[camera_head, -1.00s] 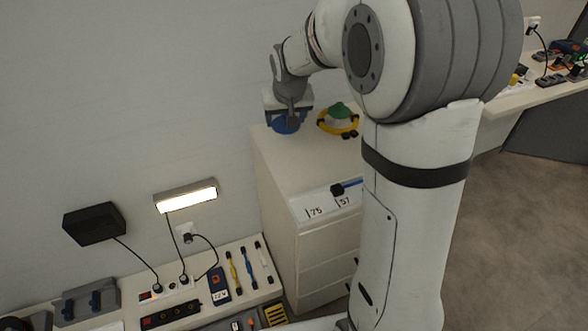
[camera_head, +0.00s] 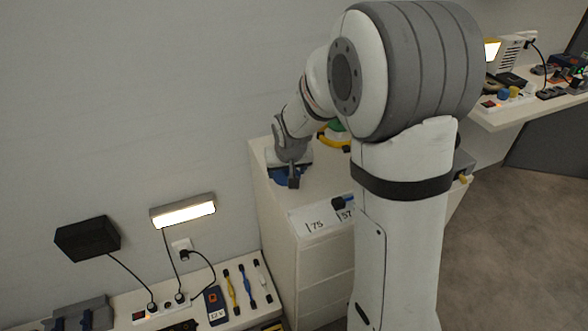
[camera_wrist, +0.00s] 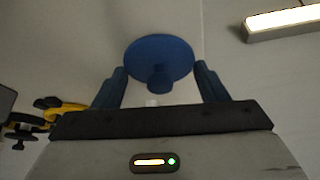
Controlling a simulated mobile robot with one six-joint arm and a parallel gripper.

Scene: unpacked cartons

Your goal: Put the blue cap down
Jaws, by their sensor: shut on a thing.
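The blue cap is a round blue disc with a small knob in the wrist view (camera_wrist: 158,52). My gripper (camera_wrist: 159,82) has its two blue fingers on either side of it and is shut on it. In the head view only a blue sliver of the cap (camera_head: 279,178) shows under my gripper (camera_head: 290,178). It is low over the left part of the white cabinet's top (camera_head: 318,180). I cannot tell whether the cap touches the top, as the gripper hides its underside.
A yellow and green object (camera_head: 333,138) stands on the cabinet behind my arm, partly hidden. A dark blue item (camera_head: 343,203) is at the cabinet's front edge by number labels. A lit lamp (camera_head: 183,211) is on the wall at left. Part of the cabinet top near the front is clear.

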